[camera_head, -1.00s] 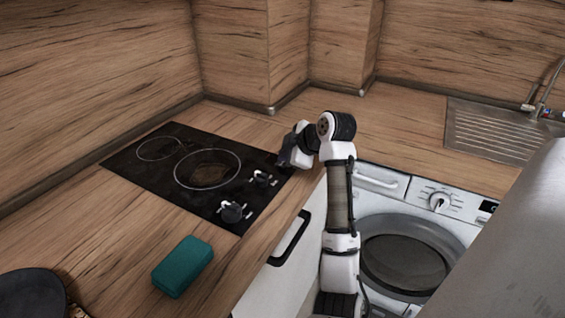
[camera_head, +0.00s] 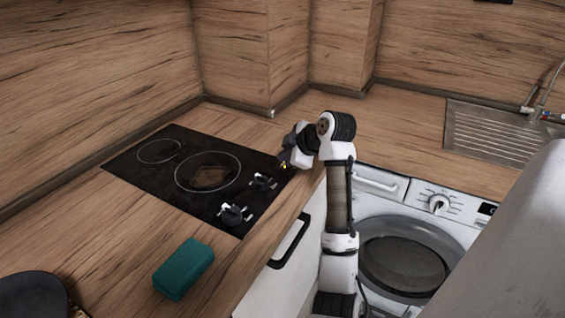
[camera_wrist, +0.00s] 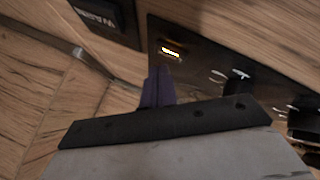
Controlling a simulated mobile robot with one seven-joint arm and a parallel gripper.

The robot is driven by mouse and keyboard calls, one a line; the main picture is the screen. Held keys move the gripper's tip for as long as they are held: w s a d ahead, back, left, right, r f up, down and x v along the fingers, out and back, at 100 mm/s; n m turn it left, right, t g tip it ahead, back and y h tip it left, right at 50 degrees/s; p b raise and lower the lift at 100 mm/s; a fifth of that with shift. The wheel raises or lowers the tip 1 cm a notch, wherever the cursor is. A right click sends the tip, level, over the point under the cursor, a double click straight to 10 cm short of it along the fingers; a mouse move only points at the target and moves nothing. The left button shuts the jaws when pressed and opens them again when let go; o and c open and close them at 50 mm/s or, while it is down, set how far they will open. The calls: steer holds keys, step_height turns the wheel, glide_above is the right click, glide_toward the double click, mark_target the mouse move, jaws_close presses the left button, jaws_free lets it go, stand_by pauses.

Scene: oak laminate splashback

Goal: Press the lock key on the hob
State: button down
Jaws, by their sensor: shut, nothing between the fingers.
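The black glass hob (camera_head: 165,187) is set in the wooden worktop, with two ring-marked zones and two knobs (camera_head: 263,181) along its right side. My gripper (camera_head: 285,163) is at the hob's far right corner, fingers pointing down. In the wrist view the shut, empty fingers (camera_wrist: 159,86) are just below a small lit yellow-white mark (camera_wrist: 170,50) on the hob's black panel. I cannot read its symbol or tell whether it is the lock key. I cannot tell whether the fingertips touch the glass. The knobs also show in the wrist view (camera_wrist: 238,76).
A teal sponge (camera_head: 184,268) lies on the worktop in front of the hob. A dark pan (camera_head: 32,294) is at the lower left. A washing machine (camera_head: 408,245) and a sink (camera_head: 495,130) are to the right. A dark lettered panel (camera_wrist: 101,14) shows in the wrist view.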

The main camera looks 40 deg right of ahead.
step_height(320, 180, up, 6)
steer(key=p, duration=0.4)
stand_by(0.5)
